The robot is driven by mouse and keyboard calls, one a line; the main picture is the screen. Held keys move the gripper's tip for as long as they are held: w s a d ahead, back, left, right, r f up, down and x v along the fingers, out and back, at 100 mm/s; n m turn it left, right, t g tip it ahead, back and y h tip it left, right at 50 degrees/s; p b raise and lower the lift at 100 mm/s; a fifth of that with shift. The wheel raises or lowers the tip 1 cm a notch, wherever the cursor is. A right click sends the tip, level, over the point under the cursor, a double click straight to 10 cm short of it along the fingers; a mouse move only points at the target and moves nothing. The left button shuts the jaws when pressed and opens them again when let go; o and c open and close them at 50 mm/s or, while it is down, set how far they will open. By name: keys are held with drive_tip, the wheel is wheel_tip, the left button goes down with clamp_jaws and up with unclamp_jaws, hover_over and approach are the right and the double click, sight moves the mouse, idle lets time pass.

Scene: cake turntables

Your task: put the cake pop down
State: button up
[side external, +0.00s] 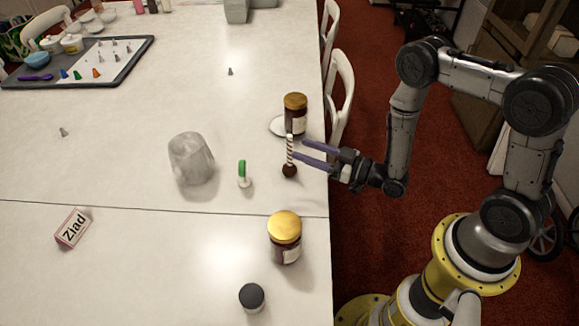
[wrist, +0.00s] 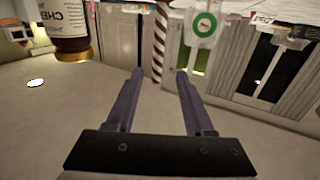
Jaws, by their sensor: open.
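The cake pop (side external: 289,171) has a dark round head and a brown-and-white striped stick. It stands head down on the white table with its stick upright. The stick also shows in the wrist view (wrist: 158,40), lined up between my fingertips; its head is out of that view. My gripper (side external: 299,149) is open, with its two purple fingers reaching in from the right at stick height. In the wrist view the fingers (wrist: 159,72) are apart, with a gap on each side of the stick. I cannot tell exactly how deep the stick lies between them.
A gold-lidded jar (side external: 295,115) stands just behind the stick, by a white disc (side external: 278,126). A small green-and-white item (side external: 242,174) and a clear upturned cup (side external: 190,158) are to the left. Another jar (side external: 285,238) stands in front. The table's left middle is mostly clear.

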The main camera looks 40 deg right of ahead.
drive_tip(key=x, duration=0.8)
drive_tip(key=shift+w+f, duration=0.2)
drive_tip(key=shift+w, duration=0.1)
drive_tip(key=shift+d, duration=0.1)
clamp_jaws()
idle(1.1)
